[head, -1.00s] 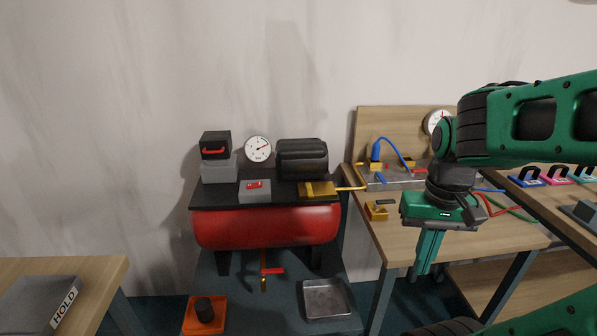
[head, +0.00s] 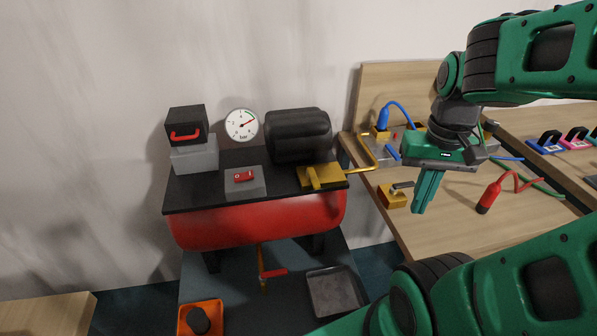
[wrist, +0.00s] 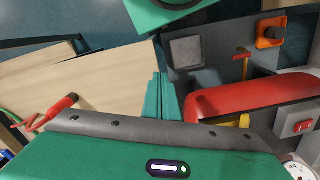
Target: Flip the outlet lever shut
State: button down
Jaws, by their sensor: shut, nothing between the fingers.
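A yellow outlet block (head: 335,178) sits at the right front of the black compressor top, with a yellow pipe leading right from it. A yellow bar that looks like the outlet lever (head: 313,177) lies across its left part; its exact setting is hard to tell. In the wrist view part of the yellow outlet block (wrist: 232,121) shows, partly hidden by my gripper body. My gripper (head: 421,207) is shut and empty, pointing down above the wooden bench, right of the outlet block and apart from it. Its closed fingers also show in the wrist view (wrist: 157,92).
The compressor's red tank (head: 260,222), gauge (head: 241,125), red switch (head: 243,176) and black motor (head: 298,135) stand close by. The wooden bench (head: 440,237) holds a yellow fitting (head: 392,195) and red hose end (head: 488,197).

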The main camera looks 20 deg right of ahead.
jog(key=w+a+r+m+g+h, duration=0.1)
jog(key=w+a+r+m, duration=0.2)
jog(key=w, duration=0.4)
jog(key=w+a+r+m+h, duration=0.2)
jog(key=w+a+m, duration=0.15)
jog(key=w, duration=0.25)
jog(key=w+a+m, duration=0.3)
jog(key=w+a, duration=0.1)
jog(key=a, duration=0.5)
jog(key=w+a+m+h, duration=0.1)
jog(key=w+a+m, duration=0.3)
jog(key=a, duration=0.5)
jog(key=shift+w+a+r+h, duration=0.15)
jog(key=shift+w+r+h, duration=0.1)
jog(key=shift+h, duration=0.05)
jog(key=shift+f, duration=0.1)
